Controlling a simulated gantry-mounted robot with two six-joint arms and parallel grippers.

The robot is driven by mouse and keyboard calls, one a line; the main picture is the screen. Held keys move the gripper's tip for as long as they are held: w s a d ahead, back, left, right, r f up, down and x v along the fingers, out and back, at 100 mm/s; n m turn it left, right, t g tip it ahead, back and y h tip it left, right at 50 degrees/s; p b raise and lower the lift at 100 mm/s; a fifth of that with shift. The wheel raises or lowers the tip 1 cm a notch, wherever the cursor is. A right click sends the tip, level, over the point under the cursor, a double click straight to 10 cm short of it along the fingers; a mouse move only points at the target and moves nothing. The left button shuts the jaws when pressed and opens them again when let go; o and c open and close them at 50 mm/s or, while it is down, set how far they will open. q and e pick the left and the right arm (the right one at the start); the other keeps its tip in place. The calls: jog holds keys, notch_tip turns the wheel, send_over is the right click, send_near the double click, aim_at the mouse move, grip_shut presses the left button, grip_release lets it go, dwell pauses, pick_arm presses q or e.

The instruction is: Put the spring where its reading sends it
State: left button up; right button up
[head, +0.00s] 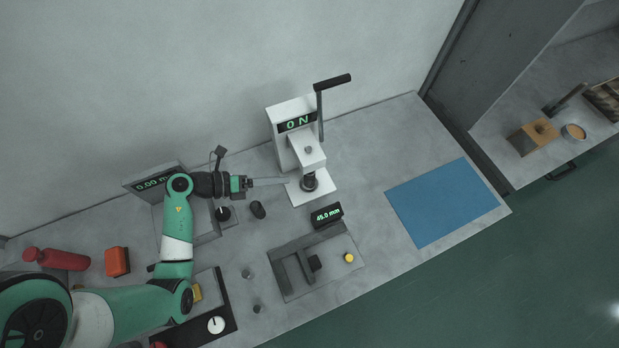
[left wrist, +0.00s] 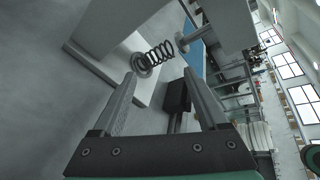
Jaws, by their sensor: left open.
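The coil spring (left wrist: 160,51) sits on a round seat on the white base of a press, under its plunger (left wrist: 186,38), in the left wrist view. In the head view the press (head: 296,140) hides most of the spring; its display reads 0 N and its dark lever is raised. My left gripper (head: 287,181) is open at the left edge of the press base. In the left wrist view its fingertips (left wrist: 163,82) are apart with nothing between them, pointing toward the spring and short of it. My right gripper is out of view.
A fixture (head: 290,287) has a display (head: 326,215) reading 45.0 mm. Another display (head: 157,182) starts with 0.00. A blue mat (head: 445,200) lies clear at the right. A red bottle (head: 62,259) lies at the left.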

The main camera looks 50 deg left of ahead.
aim_at(309, 177)
pick_arm(q)
jog(key=w+m+b, duration=0.1)
jog(key=m, duration=0.3)
jog(key=w+d+f+m+b, duration=0.1)
jog(key=w+m, duration=0.1)
jog(key=m, duration=0.2)
jog(key=w+d+f+m+b, duration=0.1)
jog(key=m, duration=0.3)
jog(key=shift+w+d, duration=0.1)
jog(key=shift+w, duration=0.25)
jog(key=b+x, duration=0.1)
jog(key=x, duration=0.1)
jog(key=b+x, duration=0.1)
jog(key=x, duration=0.1)
jog(key=shift+w+f, duration=0.3)
jog(key=shift+f, duration=0.05)
jog(key=shift+w+d, duration=0.1)
jog(key=shift+w, duration=0.05)
grip_shut()
